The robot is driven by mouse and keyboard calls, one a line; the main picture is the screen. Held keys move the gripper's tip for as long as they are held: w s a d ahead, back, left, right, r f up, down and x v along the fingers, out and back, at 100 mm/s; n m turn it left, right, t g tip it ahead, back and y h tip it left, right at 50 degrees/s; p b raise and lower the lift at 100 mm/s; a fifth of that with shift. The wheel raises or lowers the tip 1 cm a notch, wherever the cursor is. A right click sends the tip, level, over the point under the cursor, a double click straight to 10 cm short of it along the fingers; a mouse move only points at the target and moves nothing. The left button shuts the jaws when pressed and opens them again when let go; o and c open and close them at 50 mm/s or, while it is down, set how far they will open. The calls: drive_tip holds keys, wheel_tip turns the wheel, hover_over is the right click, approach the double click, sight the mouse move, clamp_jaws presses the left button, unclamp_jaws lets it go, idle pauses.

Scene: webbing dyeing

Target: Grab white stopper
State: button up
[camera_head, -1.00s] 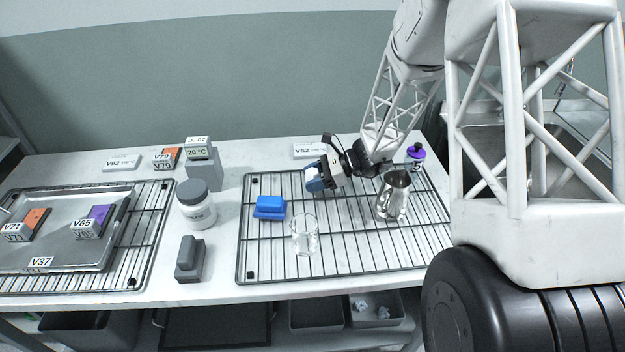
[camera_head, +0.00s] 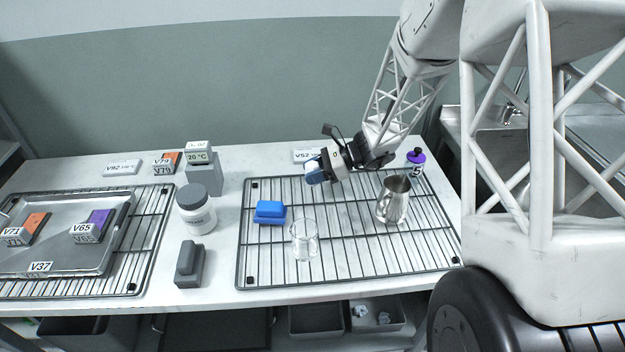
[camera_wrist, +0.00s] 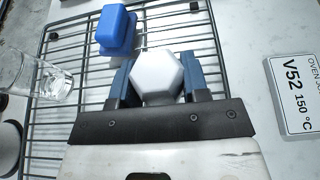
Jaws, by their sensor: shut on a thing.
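The white stopper (camera_wrist: 158,72) shows in the wrist view as a white hexagonal piece between the two blue fingers. My gripper (camera_wrist: 160,76) is shut on it, with one finger against each side. In the head view my gripper (camera_head: 314,172) is over the back middle of the right wire rack (camera_head: 345,240). The stopper is hard to make out there, and I cannot tell whether its underside touches the rack.
On the right rack stand a blue block (camera_head: 269,212), a clear glass (camera_head: 304,240) and a metal pitcher (camera_head: 393,200). A purple-topped bottle (camera_head: 415,160) is at the back right. A white jar (camera_head: 197,212) and a grey block (camera_head: 189,264) stand left of the rack.

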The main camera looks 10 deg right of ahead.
sight(312, 164)
drive_tip(key=shift+r, duration=2.95)
